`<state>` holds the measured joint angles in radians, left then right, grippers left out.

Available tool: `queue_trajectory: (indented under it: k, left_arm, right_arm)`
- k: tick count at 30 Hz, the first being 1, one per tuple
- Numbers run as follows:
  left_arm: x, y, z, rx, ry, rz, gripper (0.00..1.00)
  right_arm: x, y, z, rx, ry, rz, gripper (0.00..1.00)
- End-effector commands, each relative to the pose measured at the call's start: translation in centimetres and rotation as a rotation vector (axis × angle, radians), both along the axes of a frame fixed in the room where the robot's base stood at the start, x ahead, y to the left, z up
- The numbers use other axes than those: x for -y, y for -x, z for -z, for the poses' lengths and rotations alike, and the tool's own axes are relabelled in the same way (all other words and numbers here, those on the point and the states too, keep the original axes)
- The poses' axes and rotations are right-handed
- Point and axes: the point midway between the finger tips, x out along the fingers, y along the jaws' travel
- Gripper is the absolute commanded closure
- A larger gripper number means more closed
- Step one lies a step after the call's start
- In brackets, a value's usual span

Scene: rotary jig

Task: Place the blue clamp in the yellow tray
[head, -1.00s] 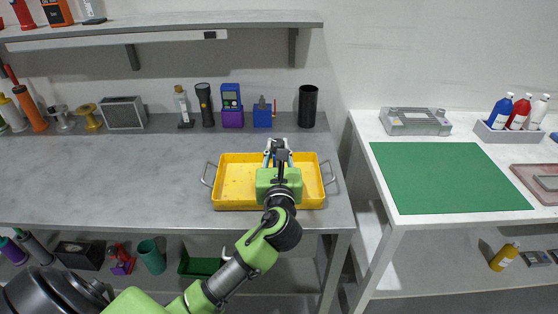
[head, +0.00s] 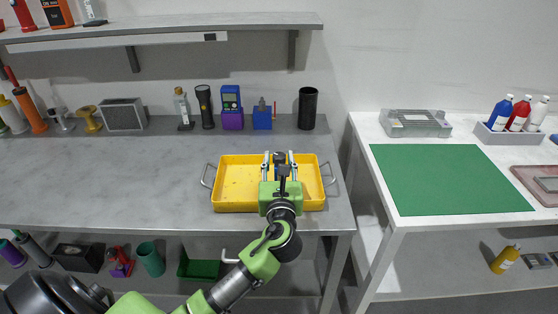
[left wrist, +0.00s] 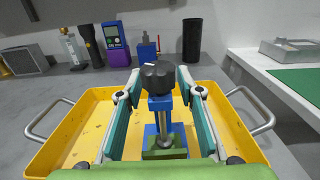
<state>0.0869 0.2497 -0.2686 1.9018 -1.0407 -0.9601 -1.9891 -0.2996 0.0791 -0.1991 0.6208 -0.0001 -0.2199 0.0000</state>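The blue clamp (left wrist: 160,104) has a black knob on top and a metal rod; it stands upright inside the yellow tray (left wrist: 72,125). In the head view, the yellow tray (head: 236,187) sits near the right end of the grey bench, and the clamp's dark knob (head: 279,155) shows between the fingers. My left gripper (left wrist: 158,92) is open, with one teal finger on each side of the clamp and visible gaps between. In the head view, my left gripper (head: 279,160) is over the tray. The clamp's foot is partly hidden by the gripper. My right gripper is not in view.
Behind the tray stand a blue block (head: 262,118), a purple stand with a blue meter (head: 231,104), a flashlight (head: 204,105) and a black cup (head: 307,107). Metal handles (head: 329,174) stick out at the tray's sides. The bench left of the tray is clear.

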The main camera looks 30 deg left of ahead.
Motion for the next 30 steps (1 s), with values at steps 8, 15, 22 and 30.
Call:
queue_trajectory:
  k: [8, 15, 22, 30]
  left_arm:
    - [0.3, 0.4, -0.2, 0.001, 0.001, 0.001, 0.66]
    - [2.7, 4.1, 0.0, -0.001, 0.002, 0.002, 0.66]
    - [5.1, 8.1, -0.1, -0.001, 0.003, 0.001, 0.66]
    - [6.4, 10.1, -0.3, 0.001, 0.001, 0.0, 0.66]
  right_arm:
    - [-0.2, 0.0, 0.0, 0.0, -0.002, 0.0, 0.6]
    - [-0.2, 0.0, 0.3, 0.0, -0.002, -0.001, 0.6]
    - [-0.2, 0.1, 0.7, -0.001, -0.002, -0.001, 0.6]
    - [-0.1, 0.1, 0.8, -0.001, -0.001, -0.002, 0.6]
